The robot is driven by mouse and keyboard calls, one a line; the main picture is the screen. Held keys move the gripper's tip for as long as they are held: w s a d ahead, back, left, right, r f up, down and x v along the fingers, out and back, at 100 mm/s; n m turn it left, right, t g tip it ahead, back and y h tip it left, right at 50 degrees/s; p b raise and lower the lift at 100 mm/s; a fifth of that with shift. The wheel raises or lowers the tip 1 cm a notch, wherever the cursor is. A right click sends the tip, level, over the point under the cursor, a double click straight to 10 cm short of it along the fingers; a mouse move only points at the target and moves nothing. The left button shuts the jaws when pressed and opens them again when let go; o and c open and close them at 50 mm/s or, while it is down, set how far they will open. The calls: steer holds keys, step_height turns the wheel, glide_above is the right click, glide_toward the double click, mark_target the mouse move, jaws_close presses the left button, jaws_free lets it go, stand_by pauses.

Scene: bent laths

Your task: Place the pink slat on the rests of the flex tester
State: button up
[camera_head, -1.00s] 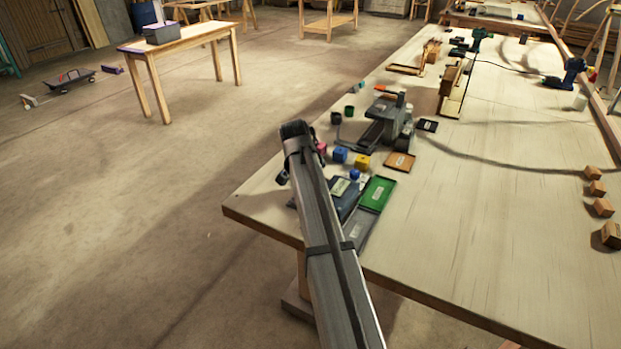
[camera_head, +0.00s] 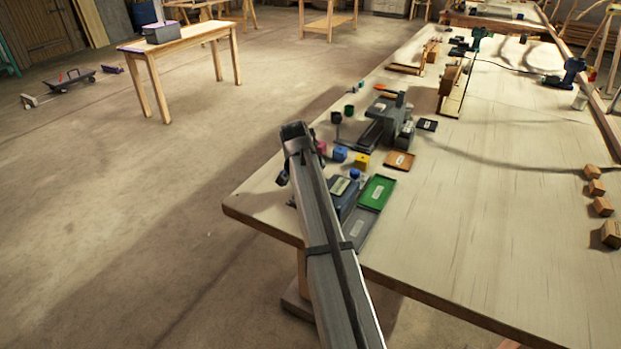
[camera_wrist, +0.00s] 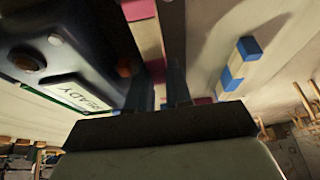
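The pink slat (camera_wrist: 150,38), pink with a pale cream part, shows in the wrist view. It runs from the top edge down to my gripper (camera_wrist: 162,88). The two dark fingers stand a little apart, one on each side of the slat's near part; whether they press on it I cannot tell. A dark device with a label reading READY (camera_wrist: 85,92), possibly the flex tester, is close on the left. In the head view this labelled device (camera_head: 342,187) stands near the table's corner, partly behind my arm. My fingers and any rests are hidden there.
A green tray (camera_head: 378,193) and a grey tray (camera_head: 357,228) lie beside the device. Yellow (camera_head: 361,161) and blue blocks (camera_head: 340,154) stand behind it.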

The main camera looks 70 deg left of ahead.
steer(key=shift+d+f, duration=0.1)
steer(key=shift+f, duration=0.15)
steer(key=v, duration=1.3)
steer(key=shift+w+a, duration=0.15)
steer(key=shift+a, duration=0.25)
steer(key=shift+r, duration=0.15)
steer(key=o, duration=1.3)
steer(key=shift+o, duration=0.2)
steer(key=v, duration=1.3)
steer(key=shift+r, duration=0.4)
